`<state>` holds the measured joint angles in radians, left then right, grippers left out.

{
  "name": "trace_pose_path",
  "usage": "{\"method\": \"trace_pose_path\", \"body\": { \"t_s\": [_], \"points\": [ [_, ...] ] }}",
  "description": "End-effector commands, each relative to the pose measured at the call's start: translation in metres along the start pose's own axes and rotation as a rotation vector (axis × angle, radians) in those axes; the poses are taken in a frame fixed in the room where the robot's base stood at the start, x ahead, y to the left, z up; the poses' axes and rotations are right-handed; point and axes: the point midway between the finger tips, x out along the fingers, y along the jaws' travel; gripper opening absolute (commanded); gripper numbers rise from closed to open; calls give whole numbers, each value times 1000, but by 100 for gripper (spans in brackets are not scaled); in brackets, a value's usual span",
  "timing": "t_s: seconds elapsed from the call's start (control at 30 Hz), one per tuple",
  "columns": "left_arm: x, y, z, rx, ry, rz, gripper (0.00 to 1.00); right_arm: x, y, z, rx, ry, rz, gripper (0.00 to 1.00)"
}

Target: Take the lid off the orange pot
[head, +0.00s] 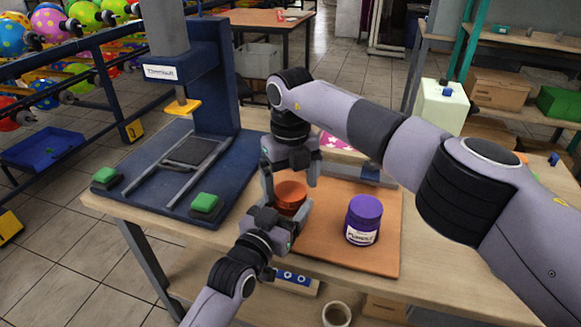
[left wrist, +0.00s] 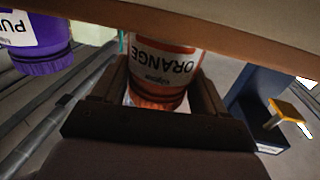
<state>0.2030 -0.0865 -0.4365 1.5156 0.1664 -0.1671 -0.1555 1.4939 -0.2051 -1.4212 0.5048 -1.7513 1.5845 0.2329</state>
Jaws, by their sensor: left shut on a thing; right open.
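The orange pot (head: 291,195) stands on the brown board (head: 378,262), its lid facing up. In the left wrist view the pot (left wrist: 165,65) appears upside down, with its ORANGE label readable and its ribbed lid (left wrist: 157,97) toward the bottom of the picture. My left gripper (head: 287,217) is shut on the pot from the front; its fingers flank the pot in the left wrist view (left wrist: 165,90). My right gripper (head: 290,180) points down over the pot, open, with its fingers around the top. Whether they touch the lid cannot be told.
A purple pot (head: 363,220) stands on the board just right of the orange pot. A blue printing press (head: 205,130) with green buttons stands on the table to the left. A pink patterned thing (head: 340,144) lies behind, partly hidden by my right arm.

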Motion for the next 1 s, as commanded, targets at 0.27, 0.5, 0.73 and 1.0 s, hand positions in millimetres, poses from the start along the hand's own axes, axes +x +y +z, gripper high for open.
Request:
{"method": "trace_pose_path", "body": {
  "t_s": [0.27,0.5,0.73,1.0],
  "points": [
    [0,0,0,0,-1,0,0,4,0,0,-1,-1,-1,90],
    [0,0,0,0,-1,0,0,3,0,0,-1,-1,-1,32],
    [0,0,0,0,-1,0,0,3,0,0,-12,-1,0,31],
    [0,0,0,0,-1,0,0,3,0,0,-218,-1,0,31]
  ]
}}
